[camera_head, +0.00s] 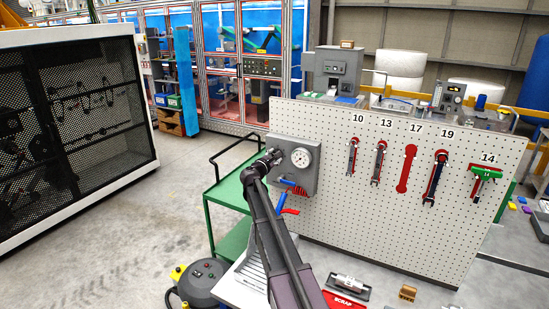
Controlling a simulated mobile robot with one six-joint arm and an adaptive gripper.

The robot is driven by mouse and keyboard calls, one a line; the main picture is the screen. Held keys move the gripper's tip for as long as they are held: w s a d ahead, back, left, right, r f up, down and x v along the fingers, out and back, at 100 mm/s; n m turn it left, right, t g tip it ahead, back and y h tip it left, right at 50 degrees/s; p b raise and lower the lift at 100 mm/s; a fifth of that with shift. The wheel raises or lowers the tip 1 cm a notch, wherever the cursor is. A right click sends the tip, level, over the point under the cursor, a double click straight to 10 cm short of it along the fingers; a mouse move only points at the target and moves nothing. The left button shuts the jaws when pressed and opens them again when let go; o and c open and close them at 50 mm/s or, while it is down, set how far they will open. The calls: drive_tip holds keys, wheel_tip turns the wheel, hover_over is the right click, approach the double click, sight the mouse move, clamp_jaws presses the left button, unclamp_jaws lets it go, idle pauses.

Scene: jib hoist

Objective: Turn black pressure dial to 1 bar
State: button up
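A grey panel (311,183) with a round white-faced gauge (301,158) is at the left end of the pegboard. The gauge is too small to read. My gripper (270,156) is at the left part of the panel, left of the gauge. The black pressure dial cannot be made out; dark shapes around my fingertips blend together, and my gripper may cover it. I cannot tell whether my fingers are open, shut, or touching anything. A red lever (290,211) and a blue part (280,203) are below the gauge.
The pegboard (340,215) holds numbered wrenches (380,162) and a green-headed tool (486,174). A green cart (229,190) stands left of the panel. Open floor lies to the left.

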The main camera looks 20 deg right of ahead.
drive_tip(key=shift+m, duration=0.6)
drive_tip(key=shift+w, duration=0.1)
drive_tip(key=o, duration=1.2)
drive_tip(key=shift+d, duration=0.1)
drive_tip(key=shift+c, duration=0.2)
drive_tip(key=v, duration=1.2)
